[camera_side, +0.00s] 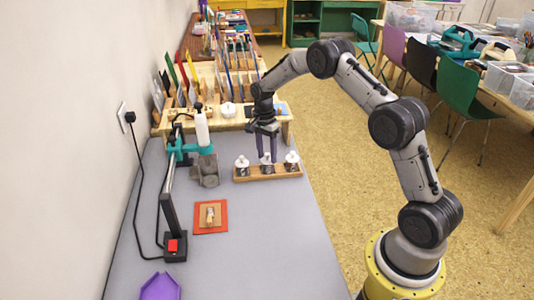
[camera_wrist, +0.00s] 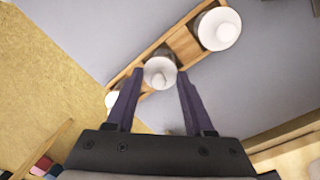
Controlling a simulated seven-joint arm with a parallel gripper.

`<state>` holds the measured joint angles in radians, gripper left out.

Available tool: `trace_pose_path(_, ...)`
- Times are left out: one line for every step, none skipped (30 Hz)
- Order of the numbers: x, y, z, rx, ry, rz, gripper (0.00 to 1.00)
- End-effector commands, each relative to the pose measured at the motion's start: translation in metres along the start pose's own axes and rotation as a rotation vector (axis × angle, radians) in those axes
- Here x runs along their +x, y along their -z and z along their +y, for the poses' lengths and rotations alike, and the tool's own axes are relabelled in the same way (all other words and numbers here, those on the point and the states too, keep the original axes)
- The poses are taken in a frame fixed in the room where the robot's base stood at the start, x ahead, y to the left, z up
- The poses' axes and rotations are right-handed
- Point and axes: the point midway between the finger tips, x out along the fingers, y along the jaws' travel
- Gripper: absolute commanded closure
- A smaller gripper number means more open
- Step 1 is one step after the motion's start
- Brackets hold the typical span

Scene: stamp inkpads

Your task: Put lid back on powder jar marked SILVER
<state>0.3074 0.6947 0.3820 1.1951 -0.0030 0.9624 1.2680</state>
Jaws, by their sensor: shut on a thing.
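A wooden rack (camera_side: 268,175) holds three small dark jars in a row on the grey table. The left jar (camera_side: 242,169) and the right jar (camera_side: 291,165) have white knobbed lids on top. My gripper (camera_side: 267,158) points down at the middle jar (camera_side: 266,169). Its purple fingers are shut on a round white lid (camera_wrist: 160,73), which is between the fingertips in the wrist view. The lid is at or just above the middle jar's mouth; I cannot tell whether they touch. Any SILVER marking is too small to read.
An orange pad with a wooden stamp (camera_side: 210,215) lies in front of the rack. A teal-and-black stand (camera_side: 172,215) with a grey block (camera_side: 206,170) is to the left. A wooden rack of upright cards (camera_side: 222,85) stands behind. The table's front right is clear.

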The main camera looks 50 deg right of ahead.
Motion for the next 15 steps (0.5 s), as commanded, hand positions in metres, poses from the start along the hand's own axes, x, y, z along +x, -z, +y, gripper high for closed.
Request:
trace_pose_path(-0.0002,0.0,-0.0001,0.0,0.0,0.0,0.98)
trace_pose_path(-0.0002,0.0,-0.0001,0.0,0.0,0.0,0.98)
trace_pose_path(-0.0002,0.0001,-0.0001,0.0,0.0,0.0,0.98)
trace_pose_path(-0.0002,0.0001,-0.0001,0.0,0.0,0.0,0.98)
trace_pose_path(-0.0002,0.0001,-0.0001,0.0,0.0,0.0,0.45)
trace_pose_path(-0.0002,0.0001,-0.0001,0.0,0.0,0.0,0.38)
trace_pose_path(-0.0002,0.0,-0.0001,0.0,0.0,0.0,0.33)
trace_pose_path(-0.0002,0.0001,-0.0001,0.0,0.0,0.0,0.27)
trace_pose_path(-0.0002,0.0,-0.0001,0.0,0.0,0.0,0.2)
trace_pose_path(-0.0002,0.0,-0.0001,0.0,0.0,0.0,0.15)
trace_pose_path(-0.0002,0.0,0.0,0.0,0.0,0.0,0.12)
trace_pose_path(-0.0002,0.0,0.0,0.0,0.0,0.0,0.12)
trace_pose_path(-0.0002,0.0,0.0,0.0,0.0,0.0,0.12)
trace_pose_path(-0.0002,0.0,0.0,0.0,0.0,0.0,0.12)
trace_pose_path(-0.0001,0.0,0.0,0.0,0.0,0.0,0.12)
